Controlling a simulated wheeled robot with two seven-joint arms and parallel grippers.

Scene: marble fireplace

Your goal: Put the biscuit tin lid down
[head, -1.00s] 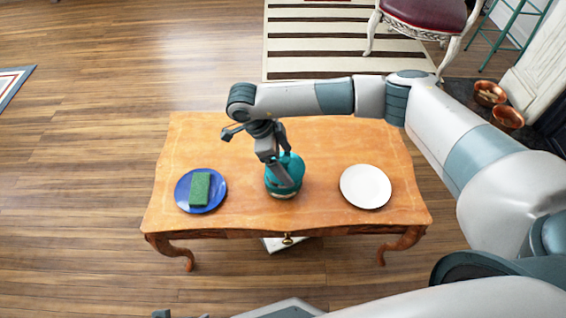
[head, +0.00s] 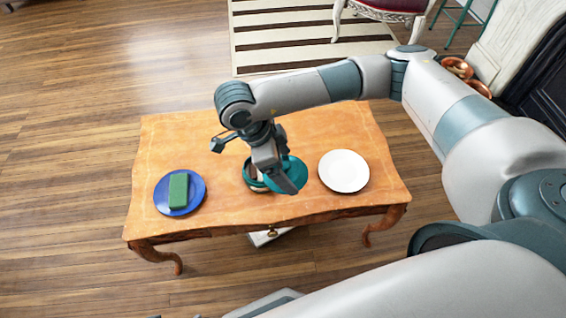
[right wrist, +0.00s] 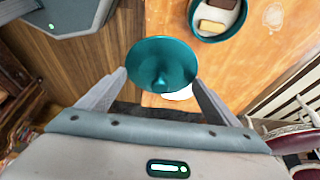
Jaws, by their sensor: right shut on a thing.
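The teal biscuit tin lid (head: 296,170) is held in my right gripper (head: 287,182) above the table, off the tin and to its right. In the right wrist view the round lid (right wrist: 162,58) sits between the two fingers (right wrist: 160,80), which are shut on it. The teal biscuit tin (head: 248,181) stands uncovered on the table, partly hidden by the gripper. Brown and pale biscuits show inside the tin (right wrist: 244,32) in the right wrist view. My left gripper cannot be made out.
The wooden table (head: 225,210) also carries a white plate (head: 344,171) at right, and a blue plate (head: 161,197) with a green sponge (head: 178,191) at left. Bare tabletop lies between the tin and the blue plate, and along the back.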

